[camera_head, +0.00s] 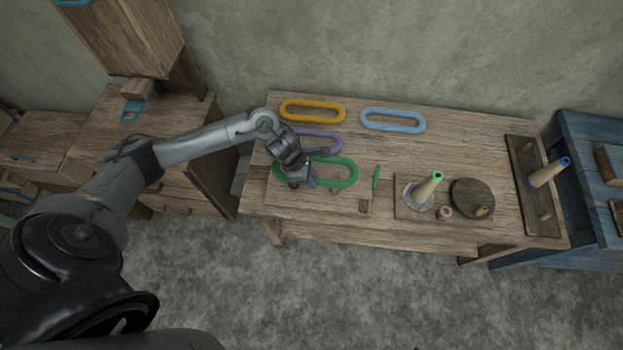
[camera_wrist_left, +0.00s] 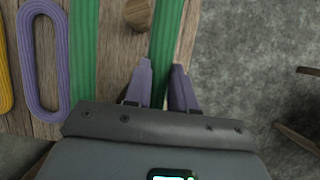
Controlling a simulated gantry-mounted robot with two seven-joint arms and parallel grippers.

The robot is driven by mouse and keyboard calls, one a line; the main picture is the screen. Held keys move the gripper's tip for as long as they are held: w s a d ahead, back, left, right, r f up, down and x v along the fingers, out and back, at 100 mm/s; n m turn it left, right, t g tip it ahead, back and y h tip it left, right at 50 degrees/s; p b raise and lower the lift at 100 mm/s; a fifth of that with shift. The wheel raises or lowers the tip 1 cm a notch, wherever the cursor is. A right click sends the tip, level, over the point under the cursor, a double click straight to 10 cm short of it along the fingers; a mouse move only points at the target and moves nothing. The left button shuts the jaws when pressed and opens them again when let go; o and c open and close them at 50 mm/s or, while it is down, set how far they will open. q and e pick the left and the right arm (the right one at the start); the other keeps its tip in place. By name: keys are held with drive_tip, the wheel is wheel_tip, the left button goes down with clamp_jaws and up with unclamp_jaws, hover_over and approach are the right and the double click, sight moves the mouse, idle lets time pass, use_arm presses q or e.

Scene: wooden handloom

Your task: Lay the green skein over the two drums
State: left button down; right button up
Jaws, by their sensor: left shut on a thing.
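The green skein (camera_head: 345,178) is a long oval loop above the left part of the wooden table. My left gripper (camera_head: 300,184) is at its left end. In the left wrist view, my left gripper's purple fingers (camera_wrist_left: 164,80) are on either side of one green strand of the skein (camera_wrist_left: 166,40), shut on it. The other green strand lies apart to the left. A round wooden piece (camera_wrist_left: 138,12) shows between the two strands; I cannot tell for sure whether it is a drum. My right gripper is in neither view.
A purple skein (camera_head: 318,138) lies just behind, partly hidden by my arm. Yellow (camera_head: 312,109) and blue (camera_head: 393,119) skeins lie at the back. A thin green piece (camera_head: 377,177), a green-tipped cone (camera_head: 428,187) and a dark disc (camera_head: 472,198) are to the right.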

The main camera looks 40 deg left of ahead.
use_arm(q)
wheel_tip(320, 180, down, 3)
drive_tip(key=shift+s+d+f+b, duration=0.1)
drive_tip(key=shift+s+b, duration=0.05)
drive_tip(key=shift+b, duration=0.55)
wheel_tip(320, 180, down, 7)
drive_tip(key=b, duration=0.7)
drive_tip(key=shift+f+b, duration=0.65)
drive_tip(key=shift+b, duration=0.2)
drive_tip(key=c, duration=0.9)
unclamp_jaws()
drive_tip(key=shift+o, duration=0.2)
drive_tip(key=shift+s+r, duration=0.1)
drive_tip(key=shift+r, duration=0.15)
drive_tip(key=p+v, duration=0.1)
drive_tip(key=v, duration=0.9)
drive_tip(key=shift+r, duration=0.15)
